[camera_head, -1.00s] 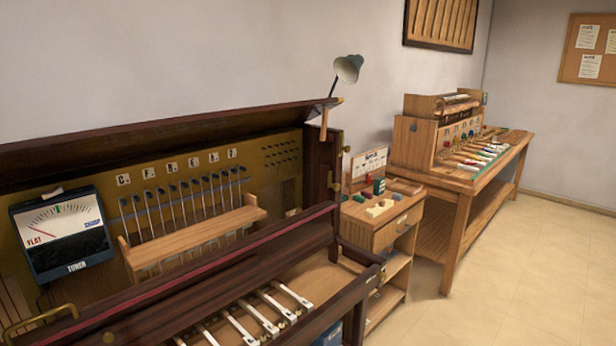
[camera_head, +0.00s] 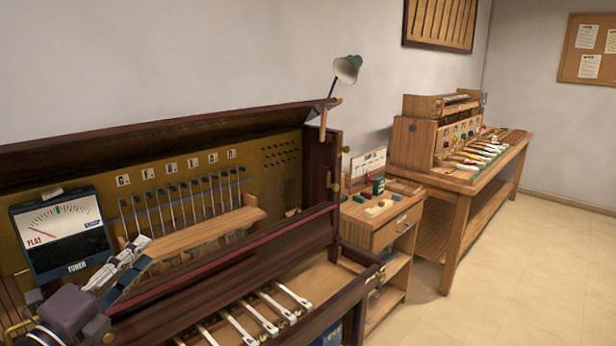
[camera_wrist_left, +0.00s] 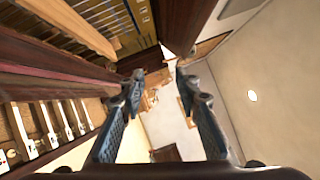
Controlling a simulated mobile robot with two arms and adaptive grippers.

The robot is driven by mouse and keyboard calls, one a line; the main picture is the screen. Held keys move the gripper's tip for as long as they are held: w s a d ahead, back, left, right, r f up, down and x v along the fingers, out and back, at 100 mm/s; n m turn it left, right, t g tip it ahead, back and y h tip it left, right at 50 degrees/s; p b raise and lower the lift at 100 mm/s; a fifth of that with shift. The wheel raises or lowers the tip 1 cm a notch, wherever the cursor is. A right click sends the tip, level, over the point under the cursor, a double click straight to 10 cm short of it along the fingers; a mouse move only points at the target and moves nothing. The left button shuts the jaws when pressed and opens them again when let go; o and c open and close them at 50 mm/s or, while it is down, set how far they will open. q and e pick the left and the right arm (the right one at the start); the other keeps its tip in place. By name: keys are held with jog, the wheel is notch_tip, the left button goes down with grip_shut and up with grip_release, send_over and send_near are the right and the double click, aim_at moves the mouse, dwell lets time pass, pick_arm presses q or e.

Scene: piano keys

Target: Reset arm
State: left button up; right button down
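My left gripper (camera_head: 140,256) is at the lower left of the head view, in front of the open piano case (camera_head: 240,250) and just below the tuner meter (camera_head: 64,238). In the left wrist view (camera_wrist_left: 160,85) its two fingers stand well apart with nothing between them. It is open and empty, above the level of the keys. My right gripper is in neither view.
Several white key levers (camera_head: 262,317) lie in the case below a wooden rail (camera_head: 205,233). A small cabinet (camera_head: 392,231) and a long workbench (camera_head: 468,183) stand to the right. The floor (camera_head: 520,280) at the right is clear.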

pick_arm(q)
jog(key=s+f+n+g+y, duration=0.2)
jog(key=s+f+n+y, duration=0.15)
jog(key=f+n, duration=0.4)
jog(key=s+f+n+g+y, duration=0.25)
jog(key=s+f+n, duration=0.2)
jog(key=f, duration=0.55)
jog(key=s+f+n+g+y, duration=0.25)
jog(key=s+f+n, duration=0.25)
jog(key=f, duration=0.4)
jog(key=s+d+f+n+g+h, duration=0.2)
jog(key=s+d+f+n+g, duration=0.25)
jog(key=s, duration=0.55)
jog(key=s+d+f+n+g+h, duration=0.15)
jog(key=s+d+f+g, duration=0.25)
jog(key=s+d+f, duration=0.4)
jog(key=s+f+g, duration=0.1)
jog(key=s+f, duration=0.2)
jog(key=f, duration=2.2)
jog(key=s+a+f, duration=0.2)
jog(key=s+f, duration=0.5)
jog(key=s, duration=0.1)
jog(key=s+a+f+g, duration=0.1)
jog(key=s+a+f, duration=0.1)
jog(key=s+f, duration=0.6)
jog(key=shift+s+f+m, duration=0.15)
jog(key=shift+s+m, duration=0.25)
jog(key=shift+s, duration=0.05)
